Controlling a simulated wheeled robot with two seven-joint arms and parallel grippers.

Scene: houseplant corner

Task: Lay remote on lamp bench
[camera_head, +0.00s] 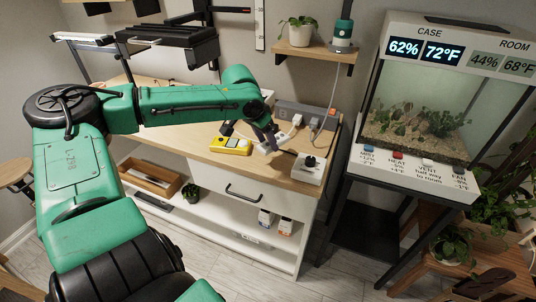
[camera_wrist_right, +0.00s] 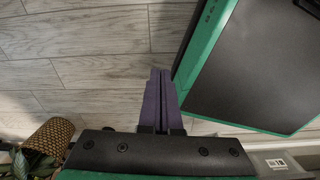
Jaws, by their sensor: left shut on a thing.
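My left gripper (camera_head: 268,138) reaches in from the left over the right part of the wood-topped lamp bench (camera_head: 195,142). It is shut on a small white thing (camera_head: 272,147), which looks like the remote; the fingers hide part of it. The white thing is low over the bench top, and I cannot tell whether it touches the wood. My right gripper (camera_wrist_right: 161,98) shows in the right wrist view, its purple fingers together and empty, above the grey plank floor.
A yellow device (camera_head: 231,145) lies left of the held thing, and a white box with a black knob (camera_head: 308,169) stands to its right. A grey power strip (camera_head: 306,115) with plugs is behind. A glass case (camera_head: 420,105) stands at right. Bare wood shows at the bench's front left.

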